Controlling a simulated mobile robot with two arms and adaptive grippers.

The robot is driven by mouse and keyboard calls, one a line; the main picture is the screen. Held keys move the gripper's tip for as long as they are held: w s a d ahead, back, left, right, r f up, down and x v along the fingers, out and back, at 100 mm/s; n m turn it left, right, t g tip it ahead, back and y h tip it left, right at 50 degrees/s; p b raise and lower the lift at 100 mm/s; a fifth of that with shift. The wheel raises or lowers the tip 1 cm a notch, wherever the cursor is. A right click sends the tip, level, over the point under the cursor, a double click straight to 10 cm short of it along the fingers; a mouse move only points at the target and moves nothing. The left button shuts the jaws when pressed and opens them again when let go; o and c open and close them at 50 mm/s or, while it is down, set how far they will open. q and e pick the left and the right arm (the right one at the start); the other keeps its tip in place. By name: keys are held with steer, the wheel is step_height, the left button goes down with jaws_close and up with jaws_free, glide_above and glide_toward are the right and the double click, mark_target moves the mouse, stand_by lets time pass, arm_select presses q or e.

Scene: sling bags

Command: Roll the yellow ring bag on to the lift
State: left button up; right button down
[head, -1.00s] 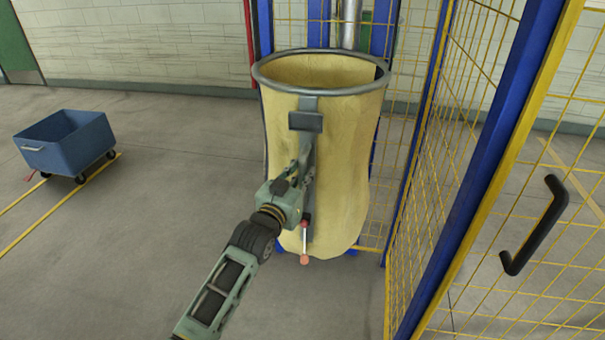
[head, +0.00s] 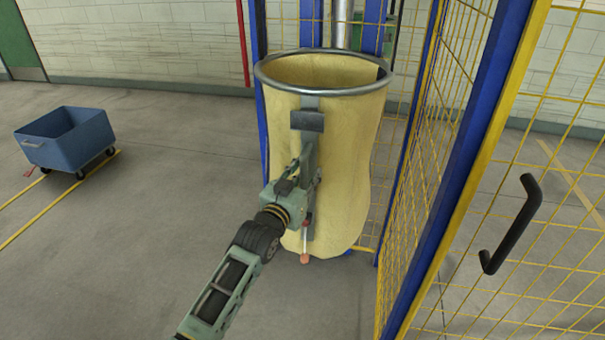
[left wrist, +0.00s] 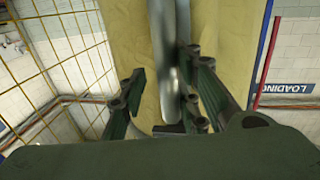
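The yellow ring bag (head: 345,170) stands upright in the middle of the head view, its grey ring (head: 262,84) around the open top. A grey upright bar (head: 310,155) with a dark block near its top runs down its front. My left gripper (head: 308,165) is at this bar, partly hidden by its own wrist. In the left wrist view its fingers (left wrist: 165,90) are spread on either side of the bar, with a yellow gap on the left. The lift (head: 318,30), a blue frame with a silver column, stands behind the bag, largely hidden by it. My right gripper is out of view.
A yellow mesh fence (head: 425,170) with blue posts stands close to the bag's right. A fence panel with a black handle (head: 515,225) is nearer on the right. A blue cart (head: 65,140) stands at the left; the floor between is clear.

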arm_select(q)
steer(key=shift+o, duration=1.3)
steer(key=shift+s+d, duration=0.2)
steer(key=shift+d, duration=0.25)
steer(key=shift+w+a, duration=0.1)
steer(key=v, duration=1.2)
steer(key=shift+a, duration=0.15)
